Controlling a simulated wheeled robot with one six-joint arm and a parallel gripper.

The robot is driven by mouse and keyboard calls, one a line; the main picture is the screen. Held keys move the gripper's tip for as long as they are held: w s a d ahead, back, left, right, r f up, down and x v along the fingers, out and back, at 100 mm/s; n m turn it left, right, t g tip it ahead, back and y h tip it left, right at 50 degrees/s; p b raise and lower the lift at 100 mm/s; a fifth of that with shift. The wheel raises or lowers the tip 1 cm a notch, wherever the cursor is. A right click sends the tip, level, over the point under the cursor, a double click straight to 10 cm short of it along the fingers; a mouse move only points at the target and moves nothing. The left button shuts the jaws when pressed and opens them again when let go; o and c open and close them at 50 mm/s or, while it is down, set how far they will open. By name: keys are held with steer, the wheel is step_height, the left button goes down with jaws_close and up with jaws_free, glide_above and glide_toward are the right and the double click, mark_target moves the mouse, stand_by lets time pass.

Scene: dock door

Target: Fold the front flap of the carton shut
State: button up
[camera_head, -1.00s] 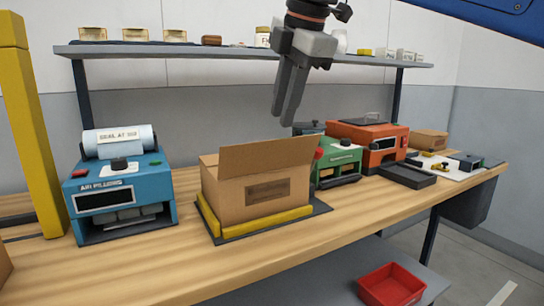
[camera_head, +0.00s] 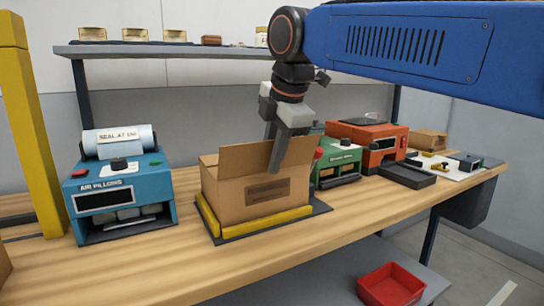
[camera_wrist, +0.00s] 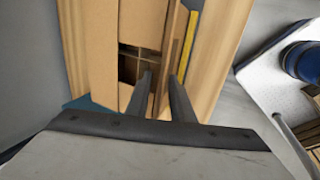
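The open brown carton (camera_head: 228,200) stands on the workbench, with a dark label on its front side. Its front flap (camera_head: 243,160) stands up from the front top edge, leaning slightly outward. My gripper (camera_head: 273,155) points down at the right part of this flap. One finger is in front of the flap and the other goes behind it. In the wrist view, my fingers (camera_wrist: 162,80) are apart, on either side of the flap's edge (camera_wrist: 170,40). A dark opening into the carton (camera_wrist: 128,65) shows beside them. Contact with the flap is not clear.
Yellow rails on a dark base (camera_head: 265,221) border the carton. A blue air-pillow machine (camera_head: 118,205) stands left; green (camera_head: 337,165) and orange (camera_head: 368,145) machines stand right. A shelf (camera_head: 200,50) runs behind. The bench front (camera_head: 300,245) is clear.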

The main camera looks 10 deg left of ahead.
steer(key=shift+c, duration=0.3)
jaws_close()
stand_by(1.1)
